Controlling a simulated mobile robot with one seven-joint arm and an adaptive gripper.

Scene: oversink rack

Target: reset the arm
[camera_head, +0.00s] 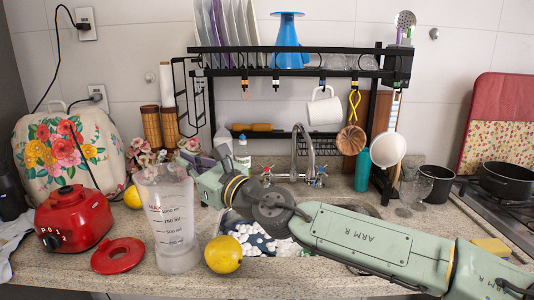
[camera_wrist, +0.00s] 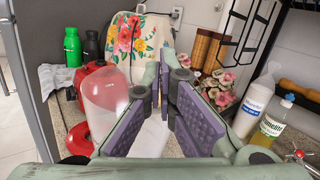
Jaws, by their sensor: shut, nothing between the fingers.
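My gripper (camera_wrist: 168,78) fills the middle of the wrist view. Its purple-padded fingers are shut, with nothing held between them. In the head view my green arm reaches in from the lower right across the sink, and my gripper (camera_head: 194,158) is just behind and right of the clear measuring jug (camera_head: 168,225), partly hidden by it. The jug also shows in the wrist view (camera_wrist: 103,100), to the left of and partly behind the left finger. I cannot tell whether they touch.
A red blender base (camera_head: 75,220), a red lid (camera_head: 118,256) and a yellow fruit (camera_head: 223,255) lie on the counter. A black rack (camera_head: 300,72) with a hanging mug (camera_head: 324,110) stands over the sink. Bottles (camera_wrist: 268,120) are close right of my gripper.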

